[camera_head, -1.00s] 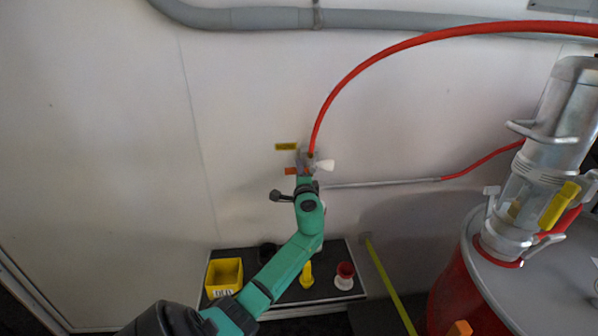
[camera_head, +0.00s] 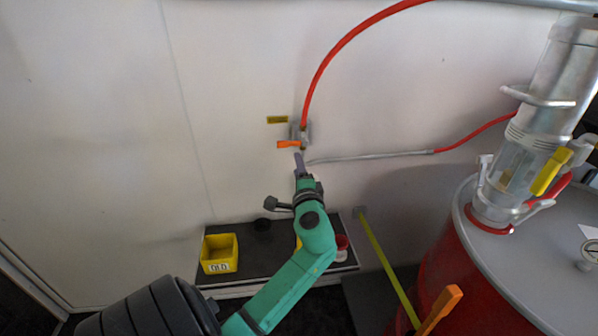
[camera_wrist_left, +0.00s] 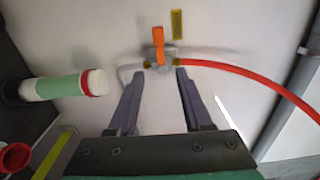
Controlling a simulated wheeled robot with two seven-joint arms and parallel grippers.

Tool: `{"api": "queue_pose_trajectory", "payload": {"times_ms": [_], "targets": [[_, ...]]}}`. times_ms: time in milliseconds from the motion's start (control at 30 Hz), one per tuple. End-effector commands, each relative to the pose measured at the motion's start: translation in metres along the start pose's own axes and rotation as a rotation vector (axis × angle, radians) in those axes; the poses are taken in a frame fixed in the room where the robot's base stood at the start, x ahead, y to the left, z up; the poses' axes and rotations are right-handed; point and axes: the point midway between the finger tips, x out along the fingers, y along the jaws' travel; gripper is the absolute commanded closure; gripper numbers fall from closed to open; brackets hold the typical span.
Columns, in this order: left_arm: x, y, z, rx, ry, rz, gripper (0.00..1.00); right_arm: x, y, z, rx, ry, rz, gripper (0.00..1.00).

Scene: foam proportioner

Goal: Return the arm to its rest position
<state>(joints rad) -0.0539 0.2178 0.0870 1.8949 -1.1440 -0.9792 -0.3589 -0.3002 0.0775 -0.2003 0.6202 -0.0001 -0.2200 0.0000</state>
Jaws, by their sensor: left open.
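My left gripper (camera_head: 299,160) is in front of the white wall, just below the wall valve (camera_head: 301,131) in the head view. It is open and empty; in the left wrist view its two dark fingers (camera_wrist_left: 160,76) stand apart with bare wall between them. The valve (camera_wrist_left: 158,58) lies just beyond the fingertips there, seemingly clear of them. Its orange handle (camera_head: 289,144) points left in the head view. A red hose (camera_head: 335,55) runs up from the valve. My green left arm (camera_head: 290,278) reaches up from the bottom edge. My right gripper is out of view.
A dark shelf (camera_head: 255,268) below holds a yellow bin (camera_head: 219,253) and a red-and-white piece (camera_head: 342,248). A white-and-green cylinder (camera_wrist_left: 62,86) shows in the wrist view. A red drum (camera_head: 440,255) with a metal proportioner (camera_head: 525,140) stands right. The left wall is clear.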

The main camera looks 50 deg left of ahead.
Motion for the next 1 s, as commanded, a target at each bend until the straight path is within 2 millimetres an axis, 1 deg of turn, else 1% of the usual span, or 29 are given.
{"api": "queue_pose_trajectory", "payload": {"times_ms": [33,133,633,700,767,867,900,967,1000], "targets": [[-0.007,0.001,0.0,-0.002,0.001,0.001,0.5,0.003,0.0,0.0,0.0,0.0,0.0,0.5],[-0.013,0.0,0.0,-0.001,0.0,0.0,0.5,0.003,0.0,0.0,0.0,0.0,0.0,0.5],[-0.013,-0.001,0.0,-0.001,0.0,-0.001,0.5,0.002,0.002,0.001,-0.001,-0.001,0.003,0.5],[-0.014,0.003,0.001,-0.014,0.001,0.015,0.5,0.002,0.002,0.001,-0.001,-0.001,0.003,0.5],[-0.02,0.018,0.003,-0.061,0.007,0.076,0.5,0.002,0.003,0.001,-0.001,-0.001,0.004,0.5],[-0.044,0.069,0.009,-0.22,0.016,0.302,0.5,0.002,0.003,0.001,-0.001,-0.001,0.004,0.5],[-0.06,0.093,0.01,-0.287,0.014,0.416,0.5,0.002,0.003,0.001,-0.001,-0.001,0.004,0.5],[-0.085,0.124,0.01,-0.37,0.007,0.578,0.5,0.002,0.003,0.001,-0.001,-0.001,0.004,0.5],[-0.102,0.141,0.01,-0.411,0.001,0.675,0.5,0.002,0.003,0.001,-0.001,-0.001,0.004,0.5]]}}
